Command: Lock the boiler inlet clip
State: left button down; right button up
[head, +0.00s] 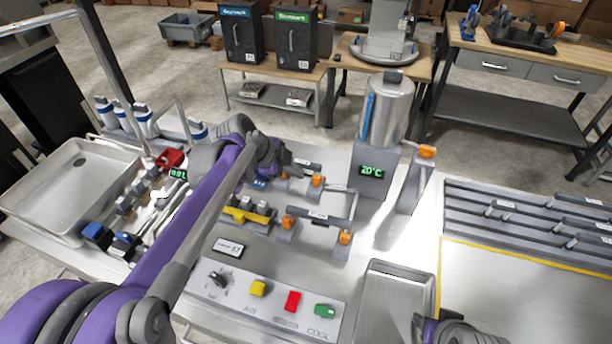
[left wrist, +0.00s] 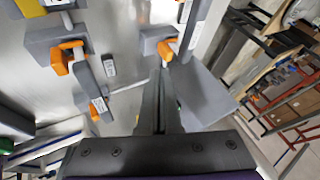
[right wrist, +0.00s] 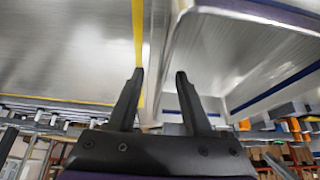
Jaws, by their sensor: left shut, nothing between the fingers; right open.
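The boiler (head: 385,112) is a metal cylinder on a grey stand showing 20°C. Orange clips sit on grey blocks around it: one by the boiler's right side (head: 427,151), one left of its stand (head: 316,181), and two lower ones, left (head: 287,223) and right (head: 345,237). I cannot tell which is the inlet clip. My left gripper (head: 296,172) is shut and empty above the pipework left of the boiler. In the left wrist view its fingertips (left wrist: 159,72) are close to an orange clip (left wrist: 166,50); contact is unclear. My right gripper (right wrist: 160,74) is open and empty.
A front panel (head: 262,300) carries a dial and yellow, red and green controls. A metal tray (head: 398,270) stands right of it, near my right gripper. A sink (head: 70,200) is at the left. A yellow-edged board (head: 520,290) lies clear at the right.

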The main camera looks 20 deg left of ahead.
jog(key=shift+w+r, duration=0.1)
pick_arm(q)
jog(key=v, duration=0.3)
jog(key=shift+s+a+r, duration=0.1)
jog(key=shift+s+r, duration=0.15)
pick_arm(e)
jog(key=r, duration=0.1)
jog(key=w+r+p, duration=0.1)
jog(key=r+p, duration=0.1)
jog(key=shift+w+r, duration=0.15)
jog(key=shift+w, duration=0.15)
jog(key=shift+w+r+t+p, duration=0.3)
jog(key=shift+w+r+p, duration=0.6)
jog(key=shift+r, duration=0.25)
pick_arm(q)
jog(key=s+d+f+n+y, duration=0.1)
jog(key=s+f+n+y, duration=0.1)
jog(key=s+n, duration=0.6)
jog(key=s+d+f+n+y, duration=0.1)
jog(key=s+f+n+y, duration=0.1)
jog(key=s+n, duration=0.7)
jog(key=s+f, duration=0.1)
jog(key=s, duration=0.2)
jog(key=shift+t+y, duration=0.4)
jog(key=shift+d, duration=0.1)
pick_arm(e)
jog(key=shift+s, duration=0.1)
